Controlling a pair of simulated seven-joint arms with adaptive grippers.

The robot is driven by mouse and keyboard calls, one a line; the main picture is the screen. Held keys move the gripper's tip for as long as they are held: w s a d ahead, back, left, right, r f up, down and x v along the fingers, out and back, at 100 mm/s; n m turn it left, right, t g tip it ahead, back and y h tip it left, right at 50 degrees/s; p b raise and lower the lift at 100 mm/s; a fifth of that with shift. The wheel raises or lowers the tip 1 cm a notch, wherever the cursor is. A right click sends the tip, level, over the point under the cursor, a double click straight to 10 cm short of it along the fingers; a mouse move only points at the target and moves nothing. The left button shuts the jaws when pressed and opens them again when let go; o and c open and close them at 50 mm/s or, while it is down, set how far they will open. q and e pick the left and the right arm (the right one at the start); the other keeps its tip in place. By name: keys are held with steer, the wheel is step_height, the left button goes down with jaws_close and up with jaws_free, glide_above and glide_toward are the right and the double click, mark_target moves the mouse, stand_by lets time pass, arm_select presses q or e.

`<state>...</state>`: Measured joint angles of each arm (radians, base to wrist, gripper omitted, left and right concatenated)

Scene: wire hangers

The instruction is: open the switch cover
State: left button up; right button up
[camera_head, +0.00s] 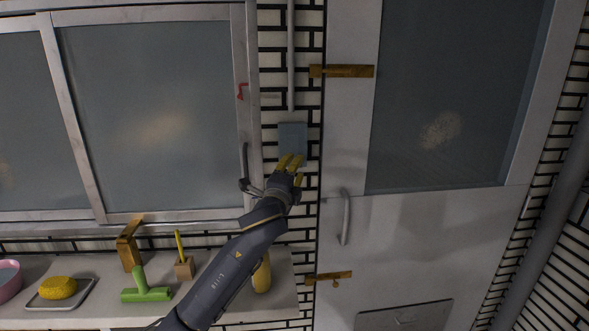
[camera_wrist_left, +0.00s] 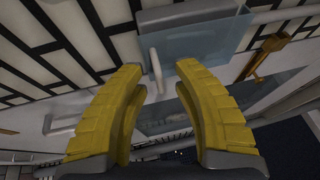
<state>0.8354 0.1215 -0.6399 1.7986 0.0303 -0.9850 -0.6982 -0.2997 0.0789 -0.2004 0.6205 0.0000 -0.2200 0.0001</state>
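The switch cover (camera_head: 292,137) is a small blue-grey box on the tiled wall, between the window and the door. In the left wrist view the cover (camera_wrist_left: 205,38) looks translucent blue, with a white lever-like piece (camera_wrist_left: 156,70) beside it. My left gripper (camera_head: 291,161) has yellow fingers at the lower edge of the cover in the head view. In the left wrist view its fingers (camera_wrist_left: 160,72) are apart with nothing gripped between them. The cover is beyond the fingertips; whether they touch it cannot be told. My right gripper is in neither view.
A pipe (camera_head: 291,60) runs up from the box. The window handle (camera_head: 244,168) is close to my left wrist. The door (camera_head: 400,240) with its handle (camera_head: 346,215) stands right. Below is a shelf (camera_head: 100,308) with a sponge (camera_head: 57,288), green tool (camera_head: 143,290) and yellow bottle (camera_head: 262,275).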

arm_select(q)
jaws_close()
stand_by(0.3)
stand_by(0.3)
